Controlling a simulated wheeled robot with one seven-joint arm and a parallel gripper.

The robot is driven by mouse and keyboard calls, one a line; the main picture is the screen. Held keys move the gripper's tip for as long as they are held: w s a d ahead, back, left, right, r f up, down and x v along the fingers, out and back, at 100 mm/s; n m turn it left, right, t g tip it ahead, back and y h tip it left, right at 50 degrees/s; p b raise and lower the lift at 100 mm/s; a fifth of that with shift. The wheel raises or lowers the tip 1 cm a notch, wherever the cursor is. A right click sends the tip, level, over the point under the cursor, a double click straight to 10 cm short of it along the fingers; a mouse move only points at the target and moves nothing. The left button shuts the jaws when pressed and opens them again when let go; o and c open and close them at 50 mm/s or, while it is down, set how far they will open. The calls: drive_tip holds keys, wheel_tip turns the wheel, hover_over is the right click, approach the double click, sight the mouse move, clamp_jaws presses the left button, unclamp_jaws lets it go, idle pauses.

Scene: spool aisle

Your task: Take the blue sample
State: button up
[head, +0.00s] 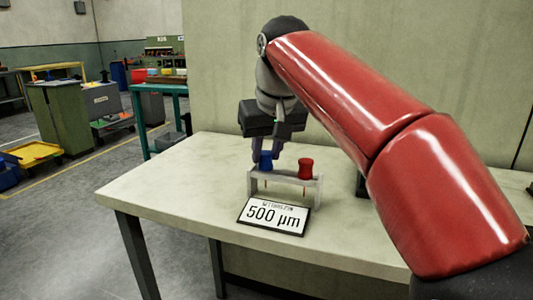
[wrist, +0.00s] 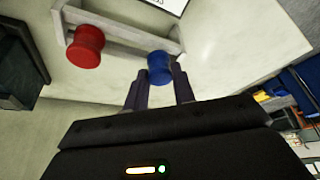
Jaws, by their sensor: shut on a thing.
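The blue sample (head: 266,160) is a small blue spool at the left end of a pale rack on the table. My gripper (head: 268,158) is shut on it from above and behind. The rack (head: 285,180) also holds a red spool (head: 306,168) at its right end. In the wrist view the blue sample (wrist: 160,67) sits between the tips of my two fingers (wrist: 160,85), and the red spool (wrist: 86,46) is to its left, apart from the fingers. Whether the blue sample is still seated in the rack is hard to tell; it appears at rack height.
A sign reading "500 µm" (head: 273,216) leans in front of the rack on the pale table (head: 180,180). A dark object (head: 362,184) stands right of the rack, partly behind my arm. The table's left side is clear. A wall is behind.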

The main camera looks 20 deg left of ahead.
sight(266, 153)
wheel_tip(266, 153, up, 8)
drive_tip(key=shift+w+a+r+p, duration=0.1)
drive_tip(key=shift+w+r+p, duration=0.1)
drive_tip(key=shift+p, duration=0.75)
drive_tip(key=shift+s+r, duration=0.15)
drive_tip(key=shift+r, duration=0.25)
